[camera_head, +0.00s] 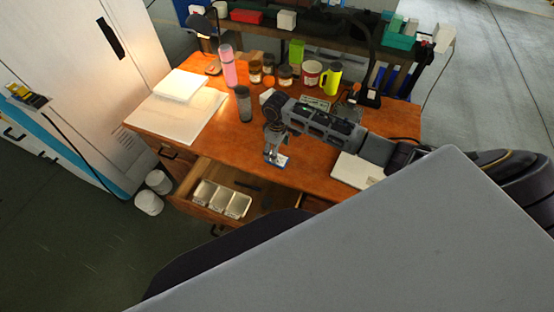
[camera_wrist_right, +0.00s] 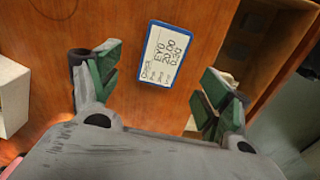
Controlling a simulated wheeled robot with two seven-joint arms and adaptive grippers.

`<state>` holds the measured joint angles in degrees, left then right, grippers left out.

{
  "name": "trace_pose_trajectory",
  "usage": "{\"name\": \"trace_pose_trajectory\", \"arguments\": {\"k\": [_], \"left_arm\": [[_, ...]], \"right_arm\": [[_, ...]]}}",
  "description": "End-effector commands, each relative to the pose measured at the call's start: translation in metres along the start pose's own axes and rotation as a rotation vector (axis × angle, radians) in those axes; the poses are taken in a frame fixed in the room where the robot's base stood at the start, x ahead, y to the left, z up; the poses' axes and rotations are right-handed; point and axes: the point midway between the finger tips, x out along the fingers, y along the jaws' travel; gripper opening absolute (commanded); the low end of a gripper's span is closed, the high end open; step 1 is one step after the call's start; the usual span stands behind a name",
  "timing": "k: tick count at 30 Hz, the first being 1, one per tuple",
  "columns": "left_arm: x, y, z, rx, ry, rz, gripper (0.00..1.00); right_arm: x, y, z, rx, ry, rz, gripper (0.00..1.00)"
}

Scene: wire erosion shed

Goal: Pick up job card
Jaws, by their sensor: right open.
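The job card (camera_wrist_right: 166,54) is a white card with a blue border and handwritten-looking black text, including "EY0" and "20.00". It lies flat on the orange-brown wooden desk top (camera_head: 315,180). In the head view the card (camera_head: 281,161) shows partly, just under my right gripper (camera_head: 272,150). In the right wrist view my right gripper (camera_wrist_right: 158,90) is open and empty. Its green-padded fingers stand apart on either side of the card's lower end, and the card lies a little beyond them. My left gripper is not in view.
An open drawer (camera_head: 188,186) with white trays (camera_head: 221,199) juts out below the desk's front edge. A white pad (camera_head: 357,170) lies right of the card. A dark grey cup (camera_head: 243,103), a pink bottle (camera_head: 228,66), jars and a yellow mug (camera_head: 332,78) stand behind.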

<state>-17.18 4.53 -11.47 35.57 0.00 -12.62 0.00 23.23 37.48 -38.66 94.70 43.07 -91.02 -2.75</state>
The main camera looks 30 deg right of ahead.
Motion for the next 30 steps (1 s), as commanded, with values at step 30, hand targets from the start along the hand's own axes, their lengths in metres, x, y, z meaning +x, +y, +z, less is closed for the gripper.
{"name": "trace_pose_trajectory", "arguments": {"k": [30], "left_arm": [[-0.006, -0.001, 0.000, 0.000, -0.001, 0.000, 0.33]], "right_arm": [[0.050, -0.003, 0.003, 0.000, -0.001, 0.000, 0.79]]}}
